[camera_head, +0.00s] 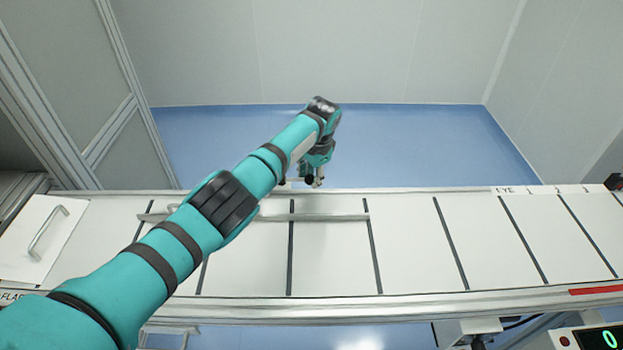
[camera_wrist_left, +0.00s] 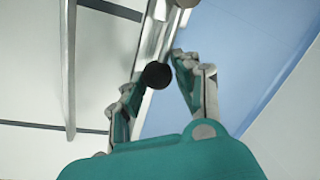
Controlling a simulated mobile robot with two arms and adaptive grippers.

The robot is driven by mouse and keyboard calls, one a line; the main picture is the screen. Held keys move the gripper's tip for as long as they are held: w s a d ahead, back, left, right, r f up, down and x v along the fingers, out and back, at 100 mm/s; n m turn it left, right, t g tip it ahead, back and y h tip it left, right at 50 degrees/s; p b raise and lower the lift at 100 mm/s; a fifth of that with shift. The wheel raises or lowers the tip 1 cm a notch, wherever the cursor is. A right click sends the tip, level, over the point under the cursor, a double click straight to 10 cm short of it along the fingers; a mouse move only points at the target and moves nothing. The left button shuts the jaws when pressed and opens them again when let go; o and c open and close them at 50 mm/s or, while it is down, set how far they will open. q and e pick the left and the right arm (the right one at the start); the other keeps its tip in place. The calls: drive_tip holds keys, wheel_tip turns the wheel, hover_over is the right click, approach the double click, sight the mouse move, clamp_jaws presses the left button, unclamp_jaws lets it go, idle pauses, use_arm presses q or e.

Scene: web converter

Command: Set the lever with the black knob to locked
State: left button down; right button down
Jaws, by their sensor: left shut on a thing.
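The black knob (camera_head: 309,180) is at the far edge of the white machine table, at the tip of my left gripper (camera_head: 314,177). In the left wrist view the round black knob (camera_wrist_left: 157,75) sits between the two fingers of my left gripper (camera_wrist_left: 153,78), which is shut on it. The lever's shaft is mostly hidden behind the knob and fingers, so I cannot tell its angle. My right gripper is not in view.
A long metal bar (camera_head: 340,217) lies across the white panelled table (camera_head: 410,250) just in front of the gripper. A white flap with a handle (camera_head: 47,232) is at the left. A counter display (camera_head: 607,339) stands at the lower right. Blue floor (camera_head: 420,145) lies beyond.

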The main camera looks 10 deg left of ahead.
use_arm(q)
drive_tip(key=shift+s+a+f, duration=0.15)
drive_tip(key=shift+a+f, duration=0.05)
drive_tip(key=shift+a, duration=0.05)
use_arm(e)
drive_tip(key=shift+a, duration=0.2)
use_arm(q)
drive_tip(key=c, duration=1.3)
unclamp_jaws()
drive_tip(key=o, duration=0.4)
drive_tip(key=shift+a+r, duration=0.1)
drive_tip(key=shift+r, duration=0.05)
drive_tip(key=shift+c, duration=0.2)
drive_tip(key=shift+r, duration=0.1)
drive_tip(key=shift+d+r, duration=0.25)
wheel_tip(320, 180, up, 11)
drive_tip(key=s+d, duration=0.1)
drive_tip(key=shift+s+d, duration=0.15)
drive_tip(key=shift+s, duration=0.1)
drive_tip(key=shift+r, duration=0.1)
